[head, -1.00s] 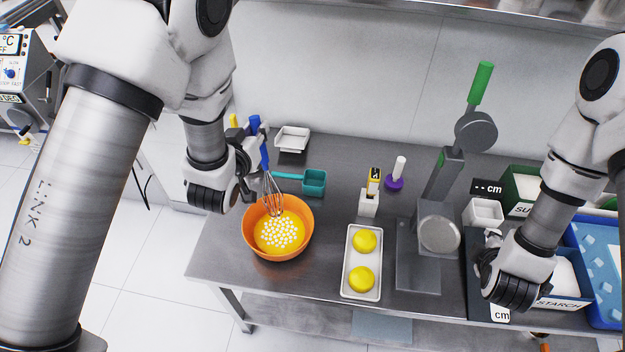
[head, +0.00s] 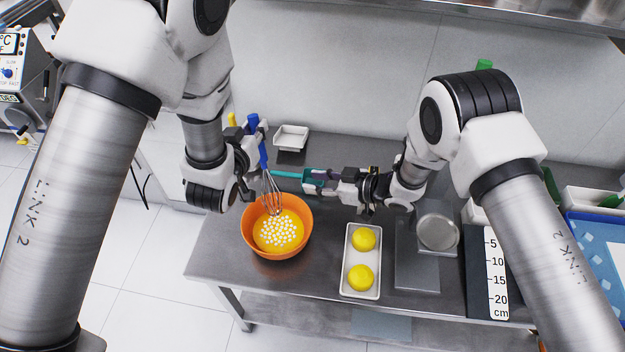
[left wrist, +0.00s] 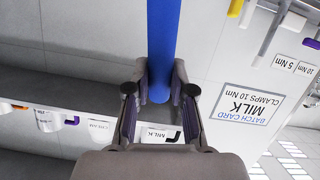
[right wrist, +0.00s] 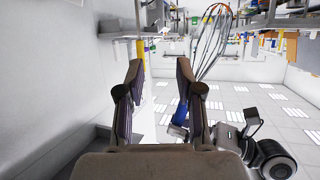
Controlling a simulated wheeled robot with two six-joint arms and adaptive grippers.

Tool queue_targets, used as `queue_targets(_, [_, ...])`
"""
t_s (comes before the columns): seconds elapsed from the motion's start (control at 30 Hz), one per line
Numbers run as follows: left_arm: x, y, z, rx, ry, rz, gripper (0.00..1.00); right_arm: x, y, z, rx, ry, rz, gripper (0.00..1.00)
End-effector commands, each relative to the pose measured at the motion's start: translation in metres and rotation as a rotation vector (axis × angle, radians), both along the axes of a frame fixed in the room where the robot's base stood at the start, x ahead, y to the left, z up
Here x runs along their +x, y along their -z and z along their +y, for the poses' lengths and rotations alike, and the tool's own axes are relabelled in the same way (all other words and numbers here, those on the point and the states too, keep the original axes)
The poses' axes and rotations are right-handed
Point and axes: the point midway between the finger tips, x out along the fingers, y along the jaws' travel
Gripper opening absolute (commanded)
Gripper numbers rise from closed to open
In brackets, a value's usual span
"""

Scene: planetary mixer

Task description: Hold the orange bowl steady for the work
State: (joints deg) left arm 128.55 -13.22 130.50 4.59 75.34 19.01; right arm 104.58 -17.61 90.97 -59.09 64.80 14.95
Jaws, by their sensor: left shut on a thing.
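The orange bowl (head: 250,238) stands on the steel table in the head view, with yellow liquid and several white pieces in it. My left gripper (head: 254,155) is behind the bowl, shut on the blue handle of a whisk (head: 263,152). The handle (left wrist: 162,40) is between its fingers in the left wrist view. The whisk's wires point down into the bowl's far side. My right gripper (head: 322,183) is behind and right of the bowl, apart from it. Its fingers are open and empty in the right wrist view (right wrist: 160,82), where the whisk (right wrist: 212,45) shows beyond them.
A teal scoop (head: 285,175) lies behind the bowl, partly hidden by my right gripper. A white tray (head: 361,290) with two yellow balls is to the bowl's right. A small white dish (head: 291,137) is at the back. The table in front of the bowl is clear.

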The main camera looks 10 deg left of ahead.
Motion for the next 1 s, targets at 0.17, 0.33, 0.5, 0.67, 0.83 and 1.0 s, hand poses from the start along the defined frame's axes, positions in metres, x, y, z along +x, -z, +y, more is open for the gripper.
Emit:
queue_targets(0.17, [0.0, 0.0, 0.0, 0.0, 0.0, 0.0, 0.0, 0.011, 0.014, 0.013, 0.039, 0.01, 0.148, 0.36])
queue_targets(0.33, [0.0, 0.0, 0.0, 0.0, 0.0, 0.0, 0.0, 0.012, 0.029, 0.014, 0.044, 0.012, 0.169, 0.36])
queue_targets(0.5, [0.0, 0.0, 0.0, 0.0, 0.0, 0.0, 0.0, 0.012, 0.065, 0.013, 0.044, 0.014, 0.169, 0.36])
queue_targets(0.67, [0.0, 0.0, 0.0, 0.0, 0.0, 0.0, 0.0, 0.013, 0.099, 0.018, 0.044, 0.012, 0.165, 0.36])
queue_targets(0.83, [0.0, 0.0, 0.0, 0.0, 0.0, 0.0, 0.0, 0.023, 0.112, 0.055, 0.044, 0.011, 0.163, 0.36])
queue_targets(1.0, [0.0, 0.0, 0.0, 0.0, 0.0, 0.0, 0.0, 0.03, 0.121, 0.076, 0.044, 0.013, 0.164, 0.36])
